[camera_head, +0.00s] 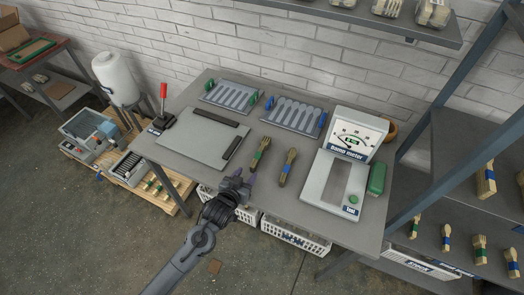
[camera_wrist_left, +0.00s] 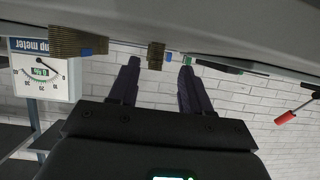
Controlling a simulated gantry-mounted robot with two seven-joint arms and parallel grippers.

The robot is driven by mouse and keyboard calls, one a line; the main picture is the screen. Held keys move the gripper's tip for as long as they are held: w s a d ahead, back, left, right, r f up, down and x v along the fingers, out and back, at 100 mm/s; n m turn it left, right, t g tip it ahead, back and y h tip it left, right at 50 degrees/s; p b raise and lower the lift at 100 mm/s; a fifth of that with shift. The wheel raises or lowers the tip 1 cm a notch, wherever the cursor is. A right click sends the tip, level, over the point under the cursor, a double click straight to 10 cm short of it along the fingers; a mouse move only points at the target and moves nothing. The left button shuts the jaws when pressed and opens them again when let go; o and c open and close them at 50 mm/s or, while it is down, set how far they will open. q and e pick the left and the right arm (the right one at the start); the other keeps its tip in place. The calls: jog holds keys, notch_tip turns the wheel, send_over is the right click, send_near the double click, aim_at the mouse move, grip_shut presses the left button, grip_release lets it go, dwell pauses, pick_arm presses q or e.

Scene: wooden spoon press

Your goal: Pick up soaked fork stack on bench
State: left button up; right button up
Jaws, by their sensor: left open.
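Two banded wooden utensil stacks lie on the grey bench (camera_head: 236,205): one with a green band (camera_head: 260,153) and one with a blue band (camera_head: 287,167) to its right. My left gripper (camera_head: 238,180) is open and empty at the bench's front edge, nearer the camera than the green-banded stack and apart from both. In the left wrist view its fingers (camera_wrist_left: 158,85) point towards the bench edge, with a wooden stack end (camera_wrist_left: 156,55) between them and another stack (camera_wrist_left: 75,42) to the left. My right gripper is out of view.
A damp meter (camera_head: 357,135) stands on the right of the bench, two slotted racks (camera_head: 231,95) (camera_head: 293,115) at the back and a flat plate (camera_head: 190,140) at left. White baskets (camera_head: 295,238) sit below the front edge. Shelves with banded stacks (camera_head: 480,248) stand at right.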

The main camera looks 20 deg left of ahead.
aim_at(252, 169)
pick_arm(q)
jog(key=shift+d+r+b+x, duration=0.15)
jog(key=shift+b+x, duration=0.2)
jog(key=shift+x, duration=0.95)
jog(key=shift+d+r+b+x, duration=0.15)
jog(key=shift+b+x, duration=0.15)
jog(key=shift+x, duration=0.95)
grip_shut()
